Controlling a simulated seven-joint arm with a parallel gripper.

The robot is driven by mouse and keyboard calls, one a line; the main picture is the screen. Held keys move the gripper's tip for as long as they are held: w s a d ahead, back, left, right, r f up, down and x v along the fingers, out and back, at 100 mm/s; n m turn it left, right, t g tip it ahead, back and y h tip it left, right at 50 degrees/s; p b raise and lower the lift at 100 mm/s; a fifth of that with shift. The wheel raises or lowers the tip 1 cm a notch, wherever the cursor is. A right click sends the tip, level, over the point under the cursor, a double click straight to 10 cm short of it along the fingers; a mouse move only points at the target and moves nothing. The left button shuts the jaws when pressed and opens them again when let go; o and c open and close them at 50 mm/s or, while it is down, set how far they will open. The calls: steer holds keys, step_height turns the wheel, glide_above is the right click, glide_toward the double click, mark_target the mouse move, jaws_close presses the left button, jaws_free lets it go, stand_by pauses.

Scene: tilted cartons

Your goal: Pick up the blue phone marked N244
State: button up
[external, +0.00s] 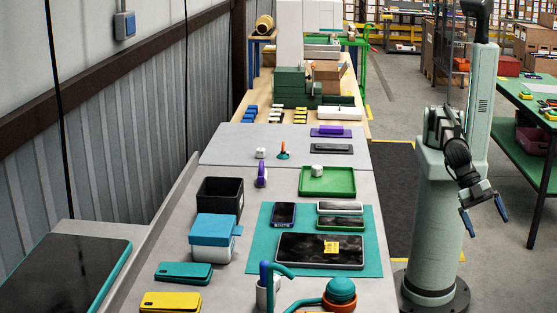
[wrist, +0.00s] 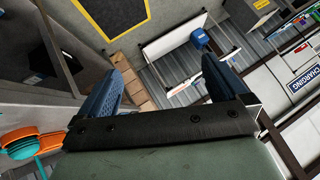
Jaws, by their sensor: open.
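A small phone with a dark screen and a blue-purple frame (external: 283,214) lies on the teal mat (external: 258,262); no N244 marking is legible at this size. My gripper (external: 484,213) hangs off the bench's right side, over the floor, well away from the phones. It is open and empty. In the wrist view its two blue fingers (wrist: 163,62) are apart with nothing between them.
On the bench stand a black bin (external: 220,196), a blue-topped box (external: 211,230), a green tray (external: 327,181) and a purple item (external: 261,175). Teal (external: 184,272) and yellow (external: 170,302) cases lie front left. An orange-teal coiled item (external: 341,291) stands at the front edge.

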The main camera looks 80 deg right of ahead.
steer(key=w+a+r, duration=0.1)
steer(key=w+r, duration=0.4)
steer(key=r, duration=0.6)
steer(key=n+t+h, duration=0.1)
steer(key=t+h, duration=0.4)
steer(key=h, duration=0.2)
glide_above(284, 212)
steer(key=d, duration=0.2)
step_height(284, 212, down, 7)
steer(key=f, duration=0.4)
steer(key=a+f, duration=0.1)
steer(key=f, duration=0.4)
steer(key=a+f, duration=0.1)
steer(key=f, duration=0.3)
steer(key=shift+f, duration=0.4)
steer(key=c, duration=1.1)
steer(key=shift+r, duration=0.1)
steer(key=shift+c, duration=0.2)
